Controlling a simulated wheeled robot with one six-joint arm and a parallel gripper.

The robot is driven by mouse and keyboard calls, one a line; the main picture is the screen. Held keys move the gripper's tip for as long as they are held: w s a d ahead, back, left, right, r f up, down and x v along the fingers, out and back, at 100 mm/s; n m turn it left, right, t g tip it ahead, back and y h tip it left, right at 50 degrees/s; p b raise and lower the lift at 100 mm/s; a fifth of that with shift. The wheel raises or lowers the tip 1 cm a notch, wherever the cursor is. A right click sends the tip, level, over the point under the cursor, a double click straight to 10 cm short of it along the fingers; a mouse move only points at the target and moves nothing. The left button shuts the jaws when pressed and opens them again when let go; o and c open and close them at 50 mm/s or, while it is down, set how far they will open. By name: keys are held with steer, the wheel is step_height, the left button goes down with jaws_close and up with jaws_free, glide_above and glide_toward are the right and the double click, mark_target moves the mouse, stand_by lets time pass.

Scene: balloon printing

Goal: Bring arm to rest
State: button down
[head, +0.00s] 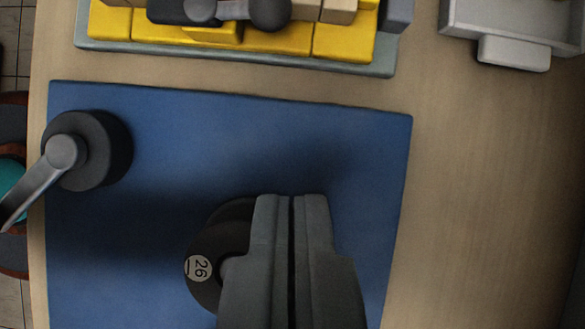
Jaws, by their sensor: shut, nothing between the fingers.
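My gripper (291,200) points up from the bottom of the head view, with its two dark grey fingers shut together and nothing between them. It is over the blue mat (215,125) and covers part of a round black disc (208,285). The disc carries a white label reading "26". I cannot tell the height of the gripper above the disc or whether they touch.
A black round base with a grey lever (105,150) stands at the mat's left. A grey tray (235,58) with yellow blocks (343,42) lies at the top. A light grey holder (515,52) is at the top right. The wooden table (480,180) is clear on the right.

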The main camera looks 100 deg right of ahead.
steer(key=s+a+r+m+t+h, duration=0.2)
steer(key=s+r+m+t, duration=0.2)
steer(key=s, duration=0.6)
steer(key=s+a+r+m+t+h, duration=0.25)
steer(key=s+r+m, duration=0.2)
steer(key=s, duration=0.65)
steer(key=s+a+f+m+t, duration=0.1)
steer(key=s+m+t, duration=0.2)
steer(key=s, duration=0.9)
steer(key=s+a+m+t, duration=0.1)
steer(key=s+m+t, duration=0.3)
steer(key=s, duration=0.9)
steer(key=t, duration=0.3)
steer(key=shift+s+a+f, duration=0.15)
steer(key=shift+a+f, duration=0.2)
steer(key=shift+f, duration=0.05)
